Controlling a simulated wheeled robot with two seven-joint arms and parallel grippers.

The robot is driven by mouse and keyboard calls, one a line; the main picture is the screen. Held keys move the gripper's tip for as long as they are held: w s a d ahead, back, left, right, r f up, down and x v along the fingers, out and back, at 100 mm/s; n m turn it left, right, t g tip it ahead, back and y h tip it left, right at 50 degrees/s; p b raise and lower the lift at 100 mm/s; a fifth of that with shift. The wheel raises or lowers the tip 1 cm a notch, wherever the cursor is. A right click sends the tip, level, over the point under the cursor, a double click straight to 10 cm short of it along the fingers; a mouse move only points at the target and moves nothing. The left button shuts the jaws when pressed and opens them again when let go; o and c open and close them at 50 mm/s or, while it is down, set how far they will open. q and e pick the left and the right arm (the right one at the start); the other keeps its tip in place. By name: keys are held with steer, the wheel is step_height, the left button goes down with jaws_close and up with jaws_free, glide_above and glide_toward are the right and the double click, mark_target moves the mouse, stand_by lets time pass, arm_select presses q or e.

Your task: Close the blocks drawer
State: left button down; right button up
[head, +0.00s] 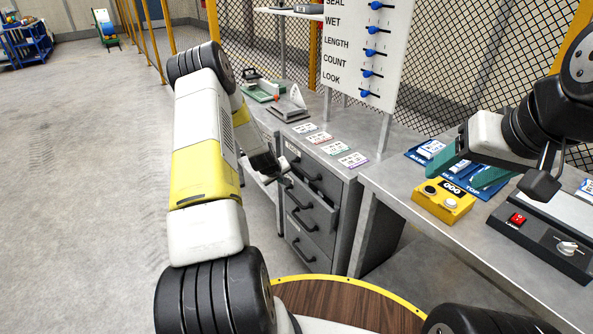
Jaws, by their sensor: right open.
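A grey drawer cabinet (343,217) stands under the bench, with several dark drawer fronts and bar handles. The top drawer front (322,183) is partly seen; its label is too small to read. I cannot tell which drawer is the blocks drawer or how far any stands out. My left gripper (268,165) is at the left side of the cabinet, near the top drawer; the picture does not show whether its fingers are apart, or whether it touches anything.
The left bench (355,138) carries several cards and a green-based device (263,91). The right bench (395,192) holds blue folders and a black panel with a red switch (517,219). A board with blue sliders (362,50) stands behind. Open floor (90,180) lies left.

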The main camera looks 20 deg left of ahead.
arm_select(q)
steer(key=c, duration=2)
jaws_free()
steer(key=shift+s+r, duration=0.2)
steer(key=shift+r, duration=0.1)
steer(key=o, duration=0.3)
steer(key=shift+a+f+m, duration=0.1)
steer(key=shift+a+m, duration=0.1)
steer(key=shift+m, duration=0.1)
steer(key=m+t+h, duration=0.5)
steer(key=m+t, duration=0.3)
steer(key=m, duration=2.2)
glide_toward(293, 199)
steer(key=w, duration=0.3)
steer(key=shift+w+d+f+m, duration=0.35)
steer(key=shift+w+d, duration=0.15)
steer(key=shift+d, duration=0.15)
steer(key=x, duration=0.6)
steer(key=shift+w+f, duration=0.2)
steer(key=shift+w, duration=0.15)
jaws_close()
